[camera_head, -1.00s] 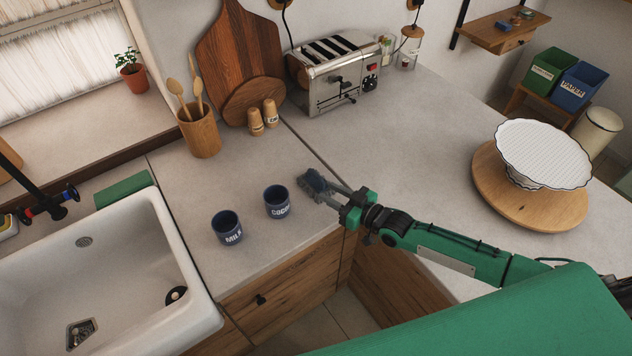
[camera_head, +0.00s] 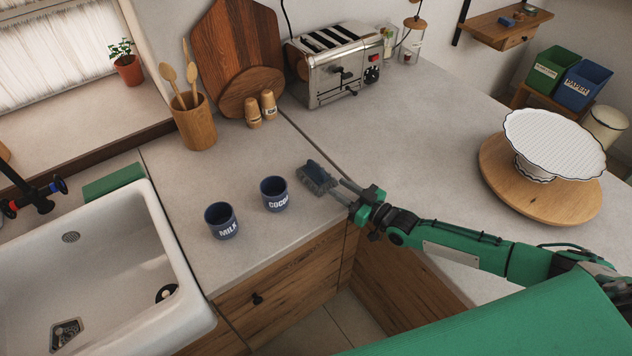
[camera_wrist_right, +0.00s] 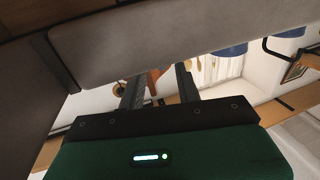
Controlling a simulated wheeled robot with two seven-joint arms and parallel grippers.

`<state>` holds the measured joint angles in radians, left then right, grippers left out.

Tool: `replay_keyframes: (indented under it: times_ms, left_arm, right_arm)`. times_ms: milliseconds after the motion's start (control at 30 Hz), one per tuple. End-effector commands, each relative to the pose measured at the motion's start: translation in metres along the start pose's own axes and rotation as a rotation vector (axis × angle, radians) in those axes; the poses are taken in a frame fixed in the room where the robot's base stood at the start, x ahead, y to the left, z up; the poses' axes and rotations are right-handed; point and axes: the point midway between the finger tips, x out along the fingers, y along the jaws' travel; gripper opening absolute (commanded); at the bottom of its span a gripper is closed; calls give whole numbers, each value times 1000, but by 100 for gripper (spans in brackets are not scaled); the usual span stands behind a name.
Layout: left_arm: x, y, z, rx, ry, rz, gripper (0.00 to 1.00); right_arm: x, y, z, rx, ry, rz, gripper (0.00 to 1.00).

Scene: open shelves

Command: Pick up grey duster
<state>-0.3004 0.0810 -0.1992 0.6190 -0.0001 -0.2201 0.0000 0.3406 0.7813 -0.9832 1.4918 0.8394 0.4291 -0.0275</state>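A small dark grey-blue object that looks like the grey duster (camera_head: 318,178) lies on the counter to the right of the cup marked COCOA. My right gripper (camera_head: 343,190) comes in from the right, just beyond the counter's front edge side, with its fingertips close to the duster's right end. Whether they touch it cannot be told. In the right wrist view the two fingers of my right gripper (camera_wrist_right: 157,85) are apart with nothing seen gripped between them. The duster cannot be made out in that view. My left gripper is not in view.
The COCOA cup (camera_head: 274,194) and MILK cup (camera_head: 222,221) stand left of the duster. A sink (camera_head: 182,290) is further left. A toaster (camera_head: 337,66), shakers (camera_head: 262,108) and utensil pot (camera_head: 195,125) stand behind. A cake stand (camera_head: 555,142) is at right.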

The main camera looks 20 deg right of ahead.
Motion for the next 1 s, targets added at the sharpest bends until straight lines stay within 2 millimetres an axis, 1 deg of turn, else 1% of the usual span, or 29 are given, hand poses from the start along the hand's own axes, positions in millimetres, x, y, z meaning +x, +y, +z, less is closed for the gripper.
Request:
replay_keyframes:
  times_ms: [33,167,400,500,600,800,967,1000]
  left_arm:
    - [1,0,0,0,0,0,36]
    - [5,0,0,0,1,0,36]
    - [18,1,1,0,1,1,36]
    - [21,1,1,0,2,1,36]
    - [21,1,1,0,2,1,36]
    - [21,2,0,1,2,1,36]
    - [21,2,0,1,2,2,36]
    - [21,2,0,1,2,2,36]
  right_arm:
    - [7,0,-4,-1,7,-1,34]
    - [18,0,-3,-2,6,-1,34]
    - [57,-1,-2,0,6,-2,34]
    - [67,0,-3,-3,6,-1,34]
    - [71,0,-4,-2,4,-1,34]
    - [71,0,-4,-1,3,-1,34]
    - [71,0,-4,-1,4,-1,2]
    - [71,0,-4,-1,4,-1,0]
